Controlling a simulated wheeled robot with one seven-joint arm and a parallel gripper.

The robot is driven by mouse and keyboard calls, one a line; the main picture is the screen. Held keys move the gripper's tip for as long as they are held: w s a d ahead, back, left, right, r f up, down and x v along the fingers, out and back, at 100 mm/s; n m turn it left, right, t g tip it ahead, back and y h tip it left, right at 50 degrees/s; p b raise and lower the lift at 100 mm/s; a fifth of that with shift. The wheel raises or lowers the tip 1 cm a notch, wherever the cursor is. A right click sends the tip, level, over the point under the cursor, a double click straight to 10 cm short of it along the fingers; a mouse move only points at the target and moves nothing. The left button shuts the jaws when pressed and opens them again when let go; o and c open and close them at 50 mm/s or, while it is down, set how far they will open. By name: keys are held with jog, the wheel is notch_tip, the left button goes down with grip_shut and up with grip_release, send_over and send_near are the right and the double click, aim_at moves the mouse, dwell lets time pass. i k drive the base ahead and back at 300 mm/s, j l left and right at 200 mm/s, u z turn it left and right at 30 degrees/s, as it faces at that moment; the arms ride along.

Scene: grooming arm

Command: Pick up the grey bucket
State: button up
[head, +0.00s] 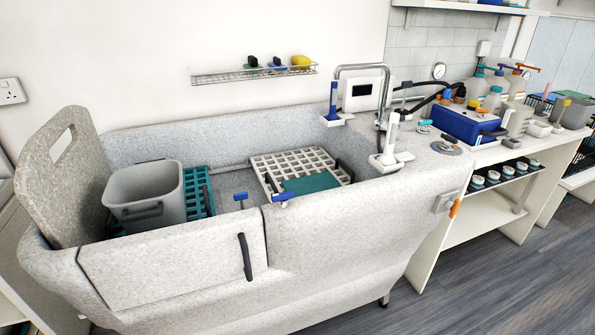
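The grey bucket (146,199) stands upright inside the left end of the speckled grey tub (335,231). It is open at the top and looks empty as far as I can see into it. My gripper is not in view.
A high tub end panel (62,178) rises left of the bucket. A white grid rack (262,166) with a teal pad lies in the tub's right half. A wire shelf (255,75) hangs above. The counter at right holds a blue box (462,124) and several bottles.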

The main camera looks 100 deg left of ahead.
aim_at(146, 196)
jog(key=k+u, duration=0.1)
jog(key=u, duration=0.35)
jog(key=j+u, duration=0.15)
jog(key=u, duration=0.3)
jog(key=j+u, duration=0.1)
jog(key=u, duration=0.35)
jog(key=k+j+u, duration=0.1)
jog(key=u, duration=0.35)
jog(key=i+u, duration=0.1)
jog(key=u, duration=0.4)
jog(key=i+u, duration=0.1)
jog(key=u, duration=0.4)
jog(key=i+u, duration=0.1)
jog(key=u, duration=0.4)
jog(key=k, duration=0.1)
jog(key=i, duration=0.1)
